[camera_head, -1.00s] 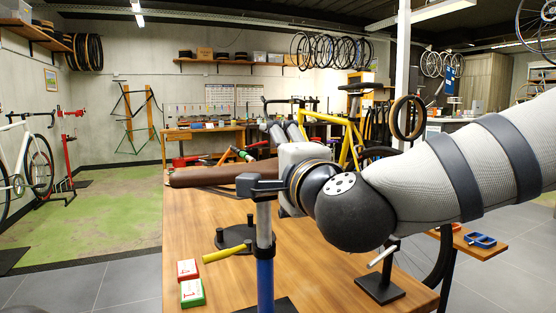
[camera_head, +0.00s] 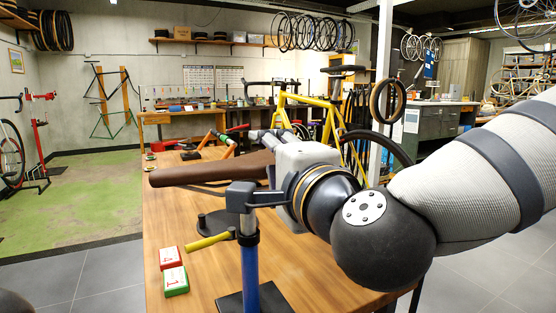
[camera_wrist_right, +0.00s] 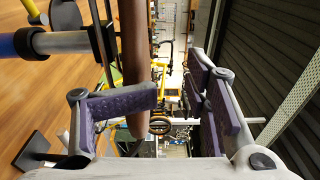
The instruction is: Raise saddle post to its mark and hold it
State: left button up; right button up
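The long brown saddle (camera_head: 205,170) sits on a silver post (camera_head: 248,221) that goes down into a blue upright tube (camera_head: 250,275) on the table. A yellow lever (camera_head: 208,241) juts left from the collar at the tube's top. No mark on the post can be made out. My right gripper (camera_head: 277,141) is at the saddle's right end. In the right wrist view its fingers (camera_wrist_right: 178,98) are spread wide; the saddle (camera_wrist_right: 134,50) runs past behind the left finger, with the post (camera_wrist_right: 68,41) further left. My left gripper is not seen.
A red box (camera_head: 170,257) and a green-edged box (camera_head: 175,281) lie on the wooden table (camera_head: 215,291) left of the tube. A round black base (camera_head: 212,225) stands behind it. A yellow bicycle frame (camera_head: 315,103) is beyond. The table's left part is mostly clear.

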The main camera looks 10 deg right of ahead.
jog(key=v, duration=0.4)
jog(key=shift+s+d+r, duration=0.15)
jog(key=shift+s, duration=0.25)
jog(key=o, duration=0.7)
jog(key=shift+c, duration=0.2)
